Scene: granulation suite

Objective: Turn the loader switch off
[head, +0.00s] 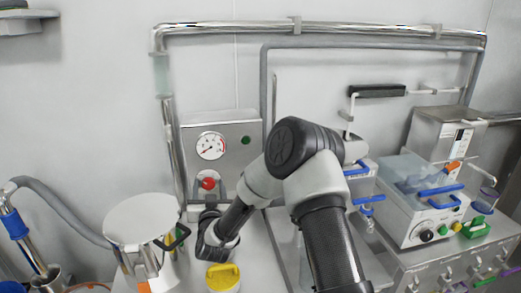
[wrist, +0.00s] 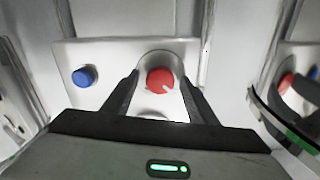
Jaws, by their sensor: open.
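A red round knob (wrist: 160,80) sits on a pale metal panel (wrist: 120,54) in the wrist view, and I take it for the loader switch; no label is readable. A small pale mark shows at its lower right. In the head view the red knob (head: 208,183) is on the grey control box (head: 235,128), below a round gauge. My gripper (wrist: 159,84) is open, with one dark finger on each side of the knob in the picture. I cannot tell whether either finger touches it.
A blue button (wrist: 84,76) is left of the knob on the panel. The gauge (head: 211,146) and a green light (head: 246,140) are above. A white-lidded vessel (head: 140,217) stands close left, a yellow-lidded pot (head: 223,277) below my wrist. Metal pipes frame the box.

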